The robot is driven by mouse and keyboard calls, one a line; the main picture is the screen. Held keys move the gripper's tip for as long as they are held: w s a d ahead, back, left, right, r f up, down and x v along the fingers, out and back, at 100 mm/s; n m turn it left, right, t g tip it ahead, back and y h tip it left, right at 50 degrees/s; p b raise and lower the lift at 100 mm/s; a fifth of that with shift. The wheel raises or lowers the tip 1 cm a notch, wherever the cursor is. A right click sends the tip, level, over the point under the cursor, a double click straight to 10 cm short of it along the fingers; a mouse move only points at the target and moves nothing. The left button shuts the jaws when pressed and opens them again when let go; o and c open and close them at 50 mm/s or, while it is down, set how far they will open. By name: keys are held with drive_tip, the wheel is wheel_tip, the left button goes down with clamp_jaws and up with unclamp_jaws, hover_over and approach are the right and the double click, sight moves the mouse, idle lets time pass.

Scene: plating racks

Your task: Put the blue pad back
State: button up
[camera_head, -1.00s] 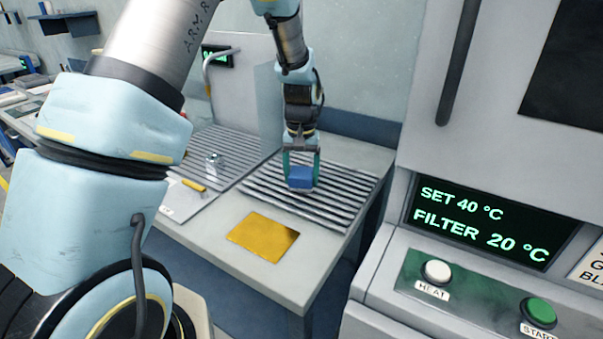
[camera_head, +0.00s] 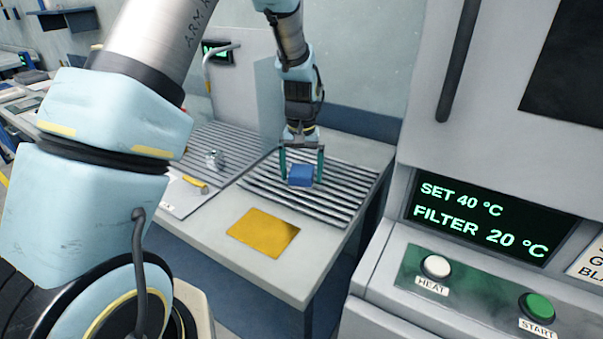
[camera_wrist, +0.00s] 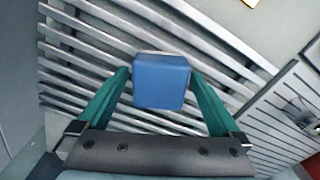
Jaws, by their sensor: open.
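The blue pad (camera_head: 300,175) is a small blue block resting on the slatted grey rack (camera_head: 335,205). It also shows in the wrist view (camera_wrist: 161,82), where it lies between the two green fingers with a gap on each side. My gripper (camera_head: 302,176) is open around the pad, with one finger to its left and one to its right. In the wrist view my gripper (camera_wrist: 162,84) holds nothing. The pad's underside is hidden.
A flat yellow plate (camera_head: 263,233) lies on the table (camera_head: 215,240) in front of the rack. A second slatted rack (camera_head: 225,140) to the left has a small metal item (camera_head: 214,160) and a yellow-handled tool (camera_head: 196,185) near it. A machine with a display (camera_head: 490,225) stands at right.

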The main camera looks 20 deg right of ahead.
sight(302, 171)
wheel_tip(302, 171, up, 12)
drive_tip(key=b, duration=0.3)
drive_tip(key=s+a+f+n, duration=0.1)
drive_tip(key=a+f+n, duration=0.15)
drive_tip(key=a, duration=1.55)
drive_tip(key=s+a+f+n+t, duration=0.1)
drive_tip(key=s+a+n, duration=0.1)
drive_tip(key=s+a, duration=0.6)
drive_tip(key=a, duration=0.4)
drive_tip(key=shift+f+t, duration=0.3)
drive_tip(key=shift+c, duration=0.3)
